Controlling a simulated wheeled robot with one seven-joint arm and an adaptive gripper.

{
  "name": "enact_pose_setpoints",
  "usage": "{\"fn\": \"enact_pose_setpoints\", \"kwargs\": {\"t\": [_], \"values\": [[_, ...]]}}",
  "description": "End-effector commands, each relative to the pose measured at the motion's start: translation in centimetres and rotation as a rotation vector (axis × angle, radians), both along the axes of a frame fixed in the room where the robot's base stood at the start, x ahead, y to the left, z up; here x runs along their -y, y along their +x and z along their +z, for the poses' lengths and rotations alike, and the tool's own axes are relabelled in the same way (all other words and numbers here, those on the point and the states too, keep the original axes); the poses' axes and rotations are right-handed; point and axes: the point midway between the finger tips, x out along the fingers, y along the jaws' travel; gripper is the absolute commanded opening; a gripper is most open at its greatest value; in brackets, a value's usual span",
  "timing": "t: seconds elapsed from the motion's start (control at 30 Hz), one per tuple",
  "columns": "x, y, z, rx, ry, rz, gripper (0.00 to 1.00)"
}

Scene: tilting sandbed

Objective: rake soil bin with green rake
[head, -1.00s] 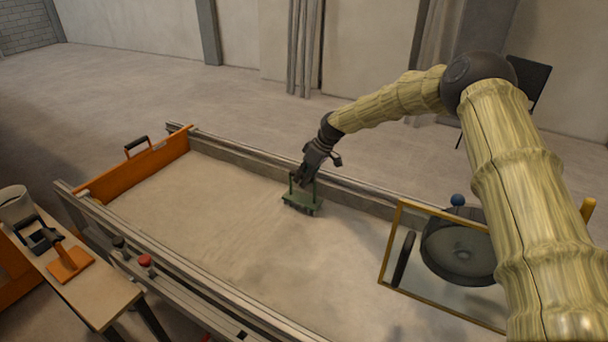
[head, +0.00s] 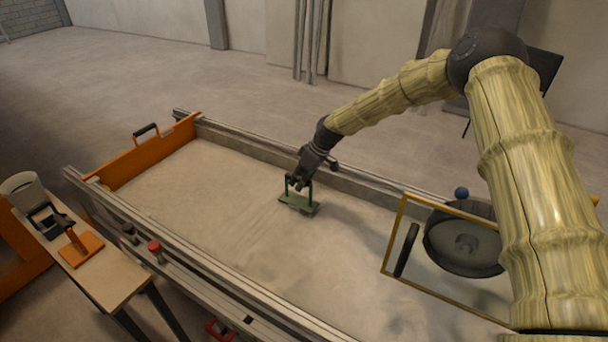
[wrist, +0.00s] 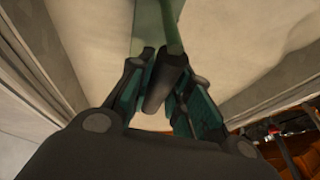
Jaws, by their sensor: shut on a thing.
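The green rake (head: 299,204) is at the sand surface in the long soil bin (head: 232,264), near the bin's far side wall. My gripper (head: 300,182) is shut on the rake's handle from above. In the wrist view my gripper (wrist: 162,100) has its fingers on both sides of the dark handle grip, and the green rake (wrist: 170,28) extends away beyond it. The pale sand lies around the rake. I cannot tell how deep the tines sit, as they are hidden.
An orange end board (head: 150,152) with a black handle closes the bin's left end. A yellow-framed panel (head: 395,235) and dark wheel (head: 463,240) stand at the right. A side table (head: 115,278) holds a pale cup and orange stand. Red and black knobs line the near rail.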

Motion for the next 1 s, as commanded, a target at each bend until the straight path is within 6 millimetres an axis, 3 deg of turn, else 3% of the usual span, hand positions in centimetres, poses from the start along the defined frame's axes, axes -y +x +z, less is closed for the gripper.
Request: {"fn": "enact_pose_setpoints", "kwargs": {"t": [1.0], "values": [[-5.4,-7.4,0.2,0.000,0.000,0.001,0.00]]}}
